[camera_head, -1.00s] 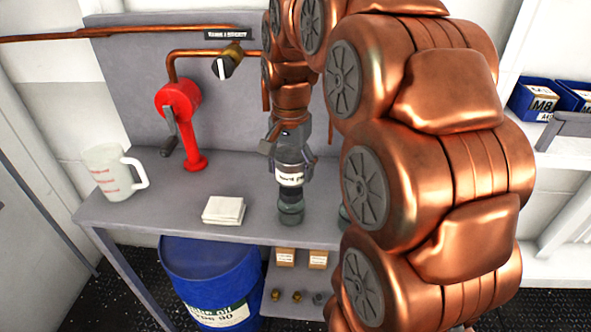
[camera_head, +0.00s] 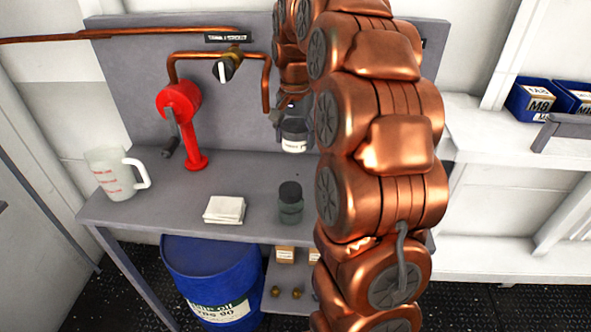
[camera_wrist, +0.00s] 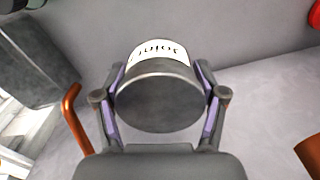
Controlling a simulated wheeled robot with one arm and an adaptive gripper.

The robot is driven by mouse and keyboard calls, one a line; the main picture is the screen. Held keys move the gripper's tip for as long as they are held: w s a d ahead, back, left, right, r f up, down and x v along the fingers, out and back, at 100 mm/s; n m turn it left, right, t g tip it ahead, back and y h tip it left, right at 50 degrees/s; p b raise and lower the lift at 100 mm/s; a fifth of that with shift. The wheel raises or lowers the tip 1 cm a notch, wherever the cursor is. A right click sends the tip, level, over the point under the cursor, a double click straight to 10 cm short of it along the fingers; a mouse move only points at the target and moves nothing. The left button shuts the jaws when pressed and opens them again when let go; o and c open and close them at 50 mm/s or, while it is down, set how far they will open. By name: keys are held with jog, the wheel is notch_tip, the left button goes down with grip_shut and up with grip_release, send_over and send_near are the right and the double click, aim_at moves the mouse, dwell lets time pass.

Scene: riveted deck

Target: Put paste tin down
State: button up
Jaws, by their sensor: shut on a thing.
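The paste tin (camera_head: 294,136) is a dark grey round tin with a white label. It shows above the back part of the grey bench (camera_head: 250,169), partly covered by my arm. In the wrist view the tin (camera_wrist: 158,103) fills the middle, its flat dark end facing the camera and its label lettered "Joint". My gripper (camera_wrist: 160,92) is shut on it, one finger on each side. I cannot tell how far the tin is from the bench top.
A dark-lidded jar (camera_head: 291,204) stands near the bench's front edge. A white folded cloth (camera_head: 224,210), a red hand pump (camera_head: 181,120) and a measuring jug (camera_head: 113,172) are to its left. Copper pipe with a valve (camera_head: 226,68) runs along the back panel. My arm hides the bench's right part.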

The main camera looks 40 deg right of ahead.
jog(key=shift+w+d+f, duration=0.15)
jog(key=shift+f, duration=0.75)
notch_tip(320, 180, down, 9)
jog(key=shift+f+p, duration=0.1)
jog(key=shift+p, duration=0.9)
jog(key=shift+w+f, duration=0.15)
jog(key=shift+f, duration=0.15)
jog(key=shift+f, duration=0.2)
jog(key=o, duration=1.4)
jog(key=shift+o, duration=0.3)
jog(key=shift+r, duration=0.1)
